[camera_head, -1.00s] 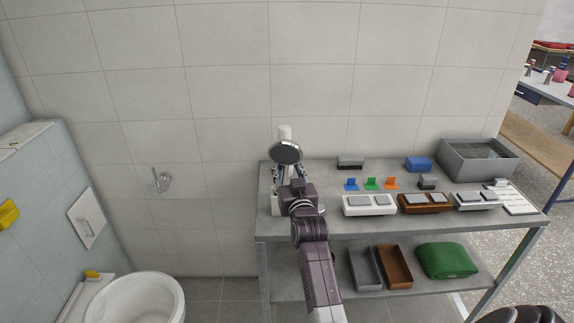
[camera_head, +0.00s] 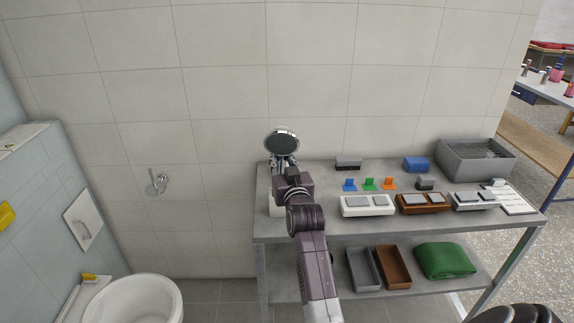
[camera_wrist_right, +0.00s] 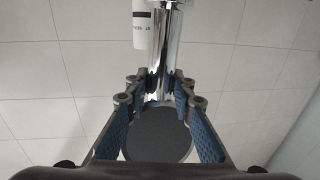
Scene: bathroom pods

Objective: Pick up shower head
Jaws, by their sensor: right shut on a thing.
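The shower head (camera_head: 281,140) has a round dark face with a chrome rim and shows at the left end of the metal table, above my right gripper (camera_head: 284,163). In the right wrist view my right gripper (camera_wrist_right: 161,88) is shut on its chrome handle (camera_wrist_right: 165,45), with a blue-padded finger on each side. The round dark disc of the head (camera_wrist_right: 158,137) lies between the fingers, nearer the camera. My left gripper is not in view.
The metal table (camera_head: 330,232) holds switch boxes, small coloured clips, a blue block (camera_head: 416,163) and a grey bin (camera_head: 478,160). Its lower shelf carries two trays and a green cloth (camera_head: 445,260). A wall holder (camera_head: 158,182) and a toilet (camera_head: 133,300) are at the left.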

